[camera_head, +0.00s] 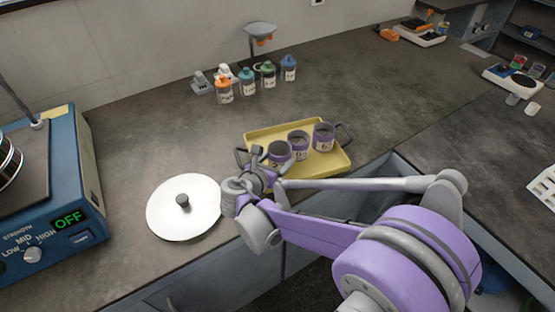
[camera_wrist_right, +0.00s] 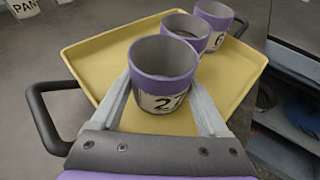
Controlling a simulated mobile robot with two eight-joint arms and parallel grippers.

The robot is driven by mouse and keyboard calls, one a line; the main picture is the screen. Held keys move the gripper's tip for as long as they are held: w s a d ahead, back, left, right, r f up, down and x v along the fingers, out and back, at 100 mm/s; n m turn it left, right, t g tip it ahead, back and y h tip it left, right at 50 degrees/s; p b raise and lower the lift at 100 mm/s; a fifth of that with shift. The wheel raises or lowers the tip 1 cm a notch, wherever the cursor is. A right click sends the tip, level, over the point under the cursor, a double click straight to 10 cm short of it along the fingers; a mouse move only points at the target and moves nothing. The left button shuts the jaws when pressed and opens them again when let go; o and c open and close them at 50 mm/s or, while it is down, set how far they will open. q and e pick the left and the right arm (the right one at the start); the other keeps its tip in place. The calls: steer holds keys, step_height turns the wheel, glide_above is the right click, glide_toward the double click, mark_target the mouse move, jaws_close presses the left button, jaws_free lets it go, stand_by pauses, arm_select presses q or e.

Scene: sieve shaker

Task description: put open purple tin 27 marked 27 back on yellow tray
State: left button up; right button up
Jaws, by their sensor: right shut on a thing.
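The open purple tin 27 (camera_wrist_right: 164,62) has a white label marked 27 and a grey inside. It stands upright between the fingers of my right gripper (camera_wrist_right: 163,92), which is shut on it. In the head view the tin (camera_head: 279,150) is at the left end of the yellow tray (camera_head: 325,166), with my right gripper (camera_head: 263,157) reaching it from the left. The tin is over the tray floor; I cannot tell whether it touches it. The tray has dark handles at its ends. My left gripper is not in view.
Two other open purple tins, a middle one (camera_head: 298,142) and one marked 6 (camera_head: 323,135), stand on the tray close to tin 27. A white round lid (camera_head: 180,215) lies left. A blue shaker (camera_head: 62,190) stands far left. Several coloured-lid jars (camera_head: 246,80) stand behind.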

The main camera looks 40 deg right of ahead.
steer(key=shift+f, duration=0.15)
steer(key=o, duration=1.3)
steer(key=shift+o, duration=0.2)
steer(key=shift+a+r, duration=0.2)
steer(key=shift+r, duration=0.1)
steer(key=p+v, duration=0.1)
steer(key=v, duration=1)
steer(key=shift+s+a+r+p, duration=0.15)
steer(key=shift+s+p, duration=0.05)
steer(key=shift+p, duration=0.1)
